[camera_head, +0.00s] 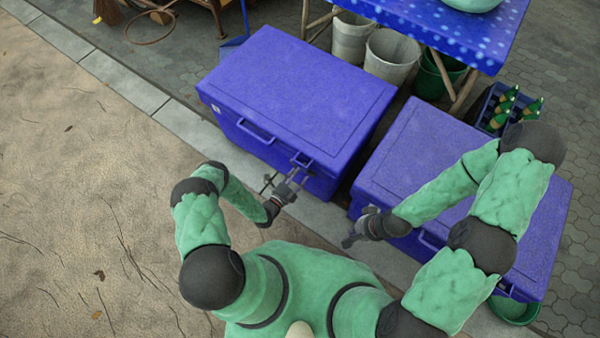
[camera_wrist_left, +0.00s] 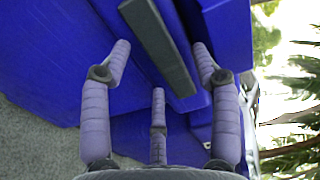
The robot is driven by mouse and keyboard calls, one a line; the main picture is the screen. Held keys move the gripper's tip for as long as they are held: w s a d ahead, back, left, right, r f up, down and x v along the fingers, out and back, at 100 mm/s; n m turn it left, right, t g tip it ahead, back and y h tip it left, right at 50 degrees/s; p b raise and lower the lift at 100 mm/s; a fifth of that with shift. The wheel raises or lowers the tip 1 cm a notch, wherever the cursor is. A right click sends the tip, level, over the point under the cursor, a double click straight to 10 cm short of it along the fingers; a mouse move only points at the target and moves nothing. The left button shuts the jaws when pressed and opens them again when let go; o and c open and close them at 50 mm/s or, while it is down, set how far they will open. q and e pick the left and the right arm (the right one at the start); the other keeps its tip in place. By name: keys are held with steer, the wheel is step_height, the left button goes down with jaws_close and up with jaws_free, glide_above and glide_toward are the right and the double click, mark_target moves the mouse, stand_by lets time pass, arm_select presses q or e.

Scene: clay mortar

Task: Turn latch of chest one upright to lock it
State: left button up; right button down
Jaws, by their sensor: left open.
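A closed blue chest (camera_head: 295,95) stands at the left, with a second closed blue chest (camera_head: 430,150) to its right. A dark latch (camera_head: 301,160) is on the near side of the left chest, right of its handle. My left gripper (camera_head: 284,181) is open just in front of this latch. In the left wrist view the latch is a dark grey bar (camera_wrist_left: 160,45), slightly slanted, lying between the spread fingers (camera_wrist_left: 160,60). I cannot tell whether they touch it. My right gripper (camera_head: 352,239) is by the second chest's near left corner; its finger opening is unclear.
A blue handle (camera_head: 256,133) juts from the left chest's near side. A dotted blue table (camera_head: 440,25) with buckets (camera_head: 390,55) beneath is behind. A crate with green bottles (camera_head: 505,105) stands at the right. Sandy ground (camera_head: 80,180) at the left is free.

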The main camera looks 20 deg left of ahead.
arm_select(q)
steer(key=shift+x, duration=0.75)
steer(key=shift+c, duration=0.3)
steer(key=c, duration=1.1)
